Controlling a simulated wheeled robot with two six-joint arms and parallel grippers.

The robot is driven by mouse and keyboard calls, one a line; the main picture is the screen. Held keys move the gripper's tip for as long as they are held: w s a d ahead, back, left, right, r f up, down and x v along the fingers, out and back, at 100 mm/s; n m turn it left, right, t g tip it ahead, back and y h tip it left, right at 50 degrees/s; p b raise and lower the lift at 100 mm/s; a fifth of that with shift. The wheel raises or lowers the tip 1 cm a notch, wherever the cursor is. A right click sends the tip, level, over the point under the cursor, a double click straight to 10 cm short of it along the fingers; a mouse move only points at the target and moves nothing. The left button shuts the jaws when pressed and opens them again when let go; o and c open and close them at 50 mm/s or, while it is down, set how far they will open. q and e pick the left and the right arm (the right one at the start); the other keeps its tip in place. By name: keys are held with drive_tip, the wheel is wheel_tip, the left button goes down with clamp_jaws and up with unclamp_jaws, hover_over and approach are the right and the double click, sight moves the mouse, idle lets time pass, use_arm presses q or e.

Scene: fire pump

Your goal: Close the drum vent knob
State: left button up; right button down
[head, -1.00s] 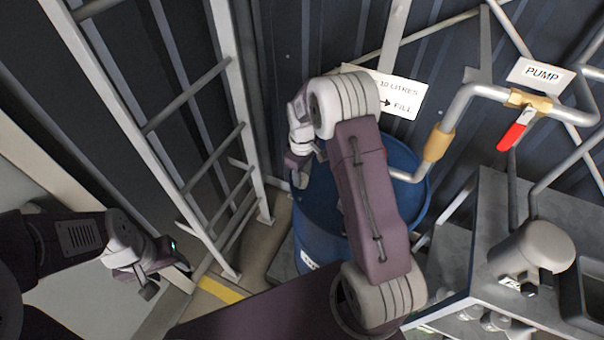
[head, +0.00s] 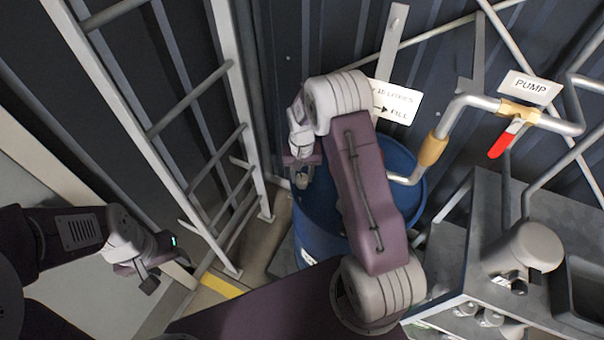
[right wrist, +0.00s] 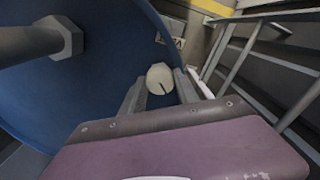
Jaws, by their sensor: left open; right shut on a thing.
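The drum vent knob (right wrist: 160,78) is a small, pale, round knob with a dark line on its face, on the blue drum (right wrist: 115,65) in the right wrist view. My right gripper (right wrist: 160,92) is shut on it, one finger on each side. In the head view the blue drum (head: 325,225) stands behind my right arm, and my right gripper (head: 302,180) is at the left part of its top. I cannot make out the knob there. My left gripper (head: 168,280) is open and empty at the lower left, away from the drum.
A grey pipe with a hex fitting (right wrist: 66,38) enters the drum top. A ladder (head: 185,130) stands left of the drum. A red-handled valve (head: 505,140) under a PUMP sign (head: 530,87), a fill sign (head: 397,102) and a grey bench (head: 470,250) are to the right.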

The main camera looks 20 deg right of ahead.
sight(302, 177)
drive_tip(key=m, duration=0.4)
drive_tip(key=shift+w+r+p, duration=0.15)
drive_tip(key=shift+r+p, duration=0.05)
drive_tip(key=shift+p, duration=0.15)
drive_tip(key=m, duration=0.4)
drive_tip(key=shift+m+p, duration=0.3)
drive_tip(key=c, duration=0.9)
unclamp_jaws()
drive_tip(key=shift+f, duration=0.1)
wheel_tip(302, 177, up, 9)
drive_tip(key=shift+b, duration=0.45)
